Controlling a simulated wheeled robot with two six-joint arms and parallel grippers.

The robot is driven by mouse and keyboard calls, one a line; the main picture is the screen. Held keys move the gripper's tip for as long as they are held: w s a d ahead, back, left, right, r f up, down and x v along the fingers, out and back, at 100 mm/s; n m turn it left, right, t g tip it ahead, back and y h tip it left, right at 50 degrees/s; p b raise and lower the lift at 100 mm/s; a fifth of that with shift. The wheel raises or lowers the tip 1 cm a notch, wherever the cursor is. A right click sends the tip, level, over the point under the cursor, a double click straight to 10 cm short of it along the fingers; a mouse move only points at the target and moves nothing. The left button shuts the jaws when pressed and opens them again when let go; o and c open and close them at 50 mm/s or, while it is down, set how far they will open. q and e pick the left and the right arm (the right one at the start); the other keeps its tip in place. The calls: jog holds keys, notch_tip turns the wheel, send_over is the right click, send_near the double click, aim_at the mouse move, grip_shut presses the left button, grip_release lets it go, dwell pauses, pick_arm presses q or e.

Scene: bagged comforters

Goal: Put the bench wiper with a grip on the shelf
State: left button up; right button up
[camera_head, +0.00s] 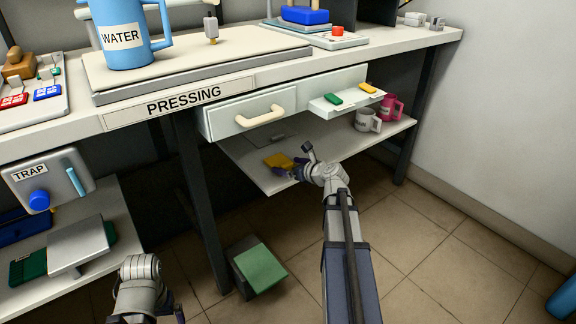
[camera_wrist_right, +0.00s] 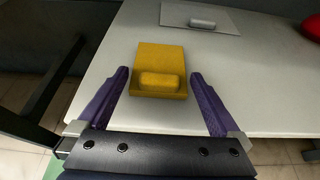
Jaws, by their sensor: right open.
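The bench wiper is a yellow flat block (camera_head: 279,160) with a raised grip, lying on the lower shelf (camera_head: 245,155) under the workbench. It also shows in the right wrist view (camera_wrist_right: 160,55), with its grip on the near side. My right gripper (camera_head: 291,168) is open at the shelf's front edge. In the right wrist view its purple fingers (camera_wrist_right: 160,76) stand on either side of the wiper's near part, with gaps on both sides. My left arm is at the bottom left of the head view; only a purple bit of its gripper (camera_head: 180,315) shows.
A drawer with a cream handle (camera_head: 264,116) hangs above the shelf. A pull-out tray (camera_head: 330,109) holds green and yellow pieces. A green-topped box (camera_head: 260,268) is on the floor. A dark bench leg (camera_head: 205,210) stands left.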

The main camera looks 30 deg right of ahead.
jog(key=a+p+v, duration=0.1)
jog(key=p+v, duration=0.3)
jog(key=v, duration=0.7)
jog(key=shift+s+d, duration=0.2)
jog(key=shift+d, duration=0.25)
jog(key=b+x, duration=0.4)
jog(key=x, duration=0.7)
jog(key=shift+w+d+f+b, duration=0.1)
jog(key=shift+w+b, duration=0.2)
jog(key=shift+b, duration=0.05)
jog(key=shift+w+f, duration=0.2)
jog(key=shift+r, duration=0.15)
